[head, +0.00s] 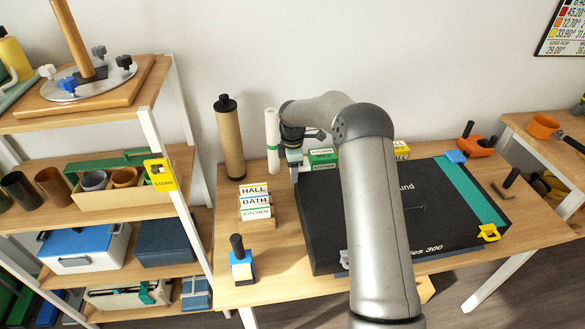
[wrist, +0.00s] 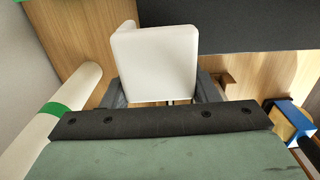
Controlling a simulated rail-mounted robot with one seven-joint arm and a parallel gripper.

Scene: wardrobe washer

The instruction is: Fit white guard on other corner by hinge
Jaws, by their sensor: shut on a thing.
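My gripper (head: 294,158) is shut on the white guard (wrist: 155,55), a right-angled white piece that stands out beyond the fingers in the wrist view. The fingers show on either side of it. In the head view my gripper is by the back left corner of the black case (head: 450,215), which lies flat on the table. In the wrist view the case (wrist: 230,25) is just beyond and to the right of the guard. I cannot tell whether they touch. A blue guard (head: 455,156) and a yellow guard (head: 489,233) sit on its right corners. I cannot make out the hinge.
A white roll with a green band (head: 272,140) and a brown tube (head: 229,140) stand behind, left of my gripper. My arm hides part of the case.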

